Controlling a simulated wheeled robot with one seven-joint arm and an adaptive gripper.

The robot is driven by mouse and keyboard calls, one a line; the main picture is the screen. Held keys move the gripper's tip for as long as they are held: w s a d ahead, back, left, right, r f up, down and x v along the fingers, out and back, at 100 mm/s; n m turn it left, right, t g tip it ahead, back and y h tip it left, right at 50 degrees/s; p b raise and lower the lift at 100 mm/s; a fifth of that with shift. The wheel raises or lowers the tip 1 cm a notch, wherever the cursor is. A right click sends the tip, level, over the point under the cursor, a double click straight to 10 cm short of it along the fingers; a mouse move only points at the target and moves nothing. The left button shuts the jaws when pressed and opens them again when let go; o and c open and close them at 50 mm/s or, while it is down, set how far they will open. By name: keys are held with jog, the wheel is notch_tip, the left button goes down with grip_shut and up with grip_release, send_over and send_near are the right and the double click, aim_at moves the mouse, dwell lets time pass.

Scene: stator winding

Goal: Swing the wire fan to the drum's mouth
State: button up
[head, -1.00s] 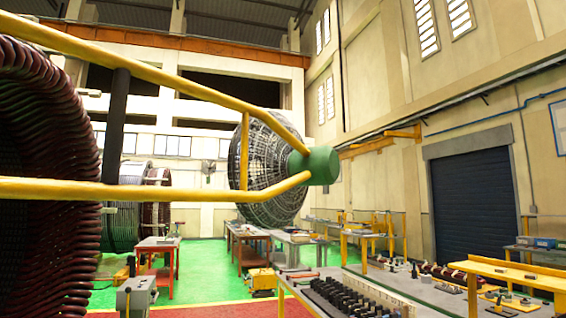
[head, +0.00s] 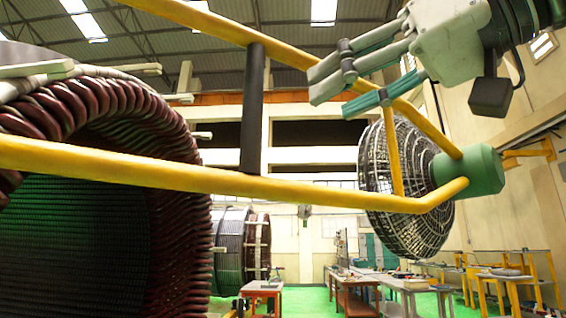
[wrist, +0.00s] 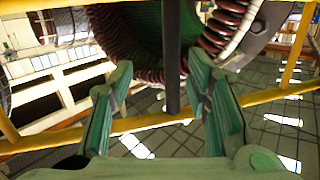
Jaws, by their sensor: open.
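The wire fan (head: 376,165) is a round wire cage on a green hub (head: 470,170), right of centre in the head view. Two yellow bars run left from the hub, joined by a dark upright bar (head: 253,108). The drum (head: 172,150), with thick red-brown coils around its dark mouth, fills the left; the fan stands apart from it in the picture. My gripper (head: 328,95) is open and empty, right of the dark bar. In the wrist view the dark bar (wrist: 172,55) appears between the spread fingers, beyond them; the drum's coils (wrist: 130,45) show behind.
The yellow bars cross in front of the drum's mouth, close to my gripper. Workbenches (head: 355,290) stand on the green floor beyond, and another wound drum (head: 240,245) is at the back. Open air lies between the fan and the big drum.

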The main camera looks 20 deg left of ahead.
aim_at(260, 103)
jog(key=shift+n+y, duration=0.6)
jog(key=shift+y, duration=0.1)
jog(key=r+p+x, duration=0.1)
jog(key=x, duration=0.4)
jog(key=s+r+p+x, duration=0.1)
jog(key=x, duration=0.4)
jog(key=r+p+x, duration=0.1)
jog(key=x, duration=0.3)
jog(key=shift+a+p, duration=0.35)
jog(key=shift+a, duration=0.3)
grip_shut()
